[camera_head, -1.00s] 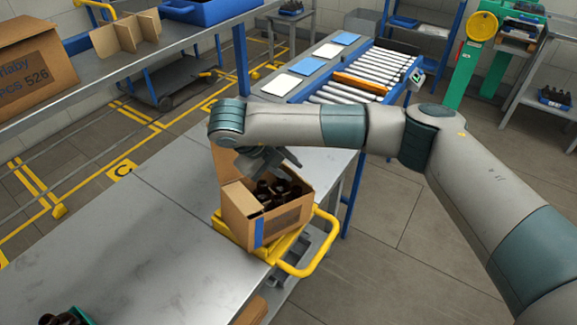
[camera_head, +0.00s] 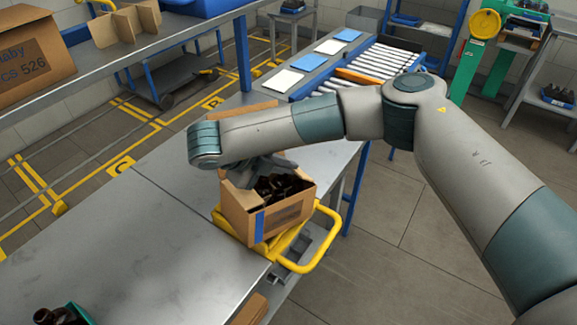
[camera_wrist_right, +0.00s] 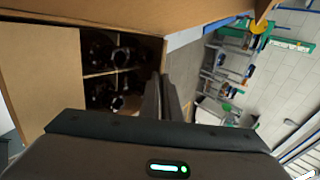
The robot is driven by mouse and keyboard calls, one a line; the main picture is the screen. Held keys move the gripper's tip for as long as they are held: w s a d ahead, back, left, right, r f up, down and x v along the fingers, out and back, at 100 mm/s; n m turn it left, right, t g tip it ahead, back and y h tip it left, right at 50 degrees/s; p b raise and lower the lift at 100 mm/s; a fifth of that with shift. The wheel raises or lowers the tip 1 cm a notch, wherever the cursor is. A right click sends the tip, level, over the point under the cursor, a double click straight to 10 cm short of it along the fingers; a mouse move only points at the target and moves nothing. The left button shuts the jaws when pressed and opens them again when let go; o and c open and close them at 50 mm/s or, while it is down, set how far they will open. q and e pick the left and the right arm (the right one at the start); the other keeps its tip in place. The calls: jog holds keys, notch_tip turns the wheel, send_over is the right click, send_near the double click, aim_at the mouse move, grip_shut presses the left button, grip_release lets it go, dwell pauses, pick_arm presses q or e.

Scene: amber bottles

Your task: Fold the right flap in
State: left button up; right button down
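The open cardboard box (camera_head: 282,218) stands on the yellow frame and holds several dark amber bottles (camera_head: 280,186). A tall flap (camera_head: 250,109) stands up at its far side, partly behind my right arm. In the right wrist view a wide flap (camera_wrist_right: 40,80) lies at the left, a cardboard panel (camera_wrist_right: 110,12) crosses the top, and bottles (camera_wrist_right: 118,75) show between. My right gripper (camera_head: 262,168) is over the far part of the box. In the wrist view its fingers (camera_wrist_right: 164,98) are together, with nothing visible between them. I cannot make out the right flap clearly. My left gripper is out of view.
A yellow handle (camera_head: 318,245) sticks out at the box's right. The grey table (camera_head: 120,240) is clear to the left, with a green tray of bottles (camera_head: 62,315) at the near edge. A roller conveyor (camera_head: 370,70) stands behind.

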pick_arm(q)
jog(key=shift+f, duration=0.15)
pick_arm(e)
jog(key=shift+a, duration=0.1)
jog(key=c, duration=2)
grip_release()
jog(key=shift+s, duration=0.1)
jog(key=shift+s+a+r, duration=0.25)
jog(key=shift+a+r, duration=0.15)
jog(key=shift+r, duration=0.05)
jog(key=shift+b+v, duration=0.6)
jog(key=shift+v, duration=0.5)
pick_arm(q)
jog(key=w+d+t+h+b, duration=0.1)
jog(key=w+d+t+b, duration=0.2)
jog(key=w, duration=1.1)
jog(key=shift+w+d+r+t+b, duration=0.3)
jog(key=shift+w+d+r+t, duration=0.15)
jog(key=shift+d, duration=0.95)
pick_arm(e)
jog(key=shift+v, duration=6.9)
